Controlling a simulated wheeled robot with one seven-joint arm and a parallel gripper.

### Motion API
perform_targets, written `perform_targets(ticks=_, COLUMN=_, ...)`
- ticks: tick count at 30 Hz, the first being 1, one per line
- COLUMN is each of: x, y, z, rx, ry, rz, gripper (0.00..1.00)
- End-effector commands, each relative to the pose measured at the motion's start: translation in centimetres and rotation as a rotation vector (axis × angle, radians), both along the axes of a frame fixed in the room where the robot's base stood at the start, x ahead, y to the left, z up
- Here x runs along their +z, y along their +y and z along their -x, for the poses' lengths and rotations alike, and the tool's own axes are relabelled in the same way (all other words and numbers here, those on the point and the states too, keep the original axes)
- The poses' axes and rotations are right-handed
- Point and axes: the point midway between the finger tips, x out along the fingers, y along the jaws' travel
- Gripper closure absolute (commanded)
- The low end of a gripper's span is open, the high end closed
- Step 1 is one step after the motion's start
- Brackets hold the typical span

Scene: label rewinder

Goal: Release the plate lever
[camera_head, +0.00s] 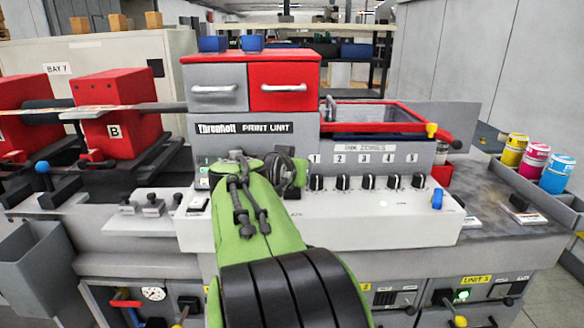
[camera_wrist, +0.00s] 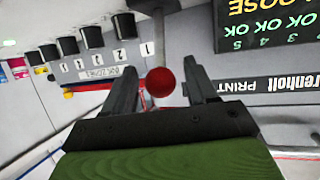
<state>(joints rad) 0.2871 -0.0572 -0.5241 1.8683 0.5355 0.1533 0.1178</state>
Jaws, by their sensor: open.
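A red ball knob (camera_wrist: 160,82) shows in the wrist view on a thin grey stalk; it looks like the plate lever's end. My gripper (camera_wrist: 157,74) is open, with one dark finger on each side of the knob. Gaps show between the knob and both fingers, and I cannot tell how deep it sits between them. In the head view my green arm covers the lever and most of the gripper, in front of the print unit (camera_head: 262,130).
A row of black knobs (camera_head: 367,181) lies right of my arm. Red blocks (camera_head: 112,125) stand at left, ink cans (camera_head: 535,160) at right.

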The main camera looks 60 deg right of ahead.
Motion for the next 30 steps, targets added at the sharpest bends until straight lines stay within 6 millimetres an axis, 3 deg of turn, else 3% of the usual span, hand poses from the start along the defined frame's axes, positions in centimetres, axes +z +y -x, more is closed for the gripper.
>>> perform_targets(ticks=5, x=0.8, y=1.5, z=0.1, rx=0.005, ry=-0.003, rz=-0.001, gripper=0.43)
perform_targets(ticks=19, x=5.4, y=12.7, z=2.5, rx=0.003, ry=-0.001, rz=0.002, gripper=0.43)
perform_targets(ticks=24, x=5.9, y=14.2, z=2.9, rx=0.000, ry=0.000, rz=0.001, gripper=0.43)
perform_targets(ticks=30, x=5.8, y=14.4, z=2.9, rx=-0.001, ry=0.000, rz=0.000, gripper=0.43)
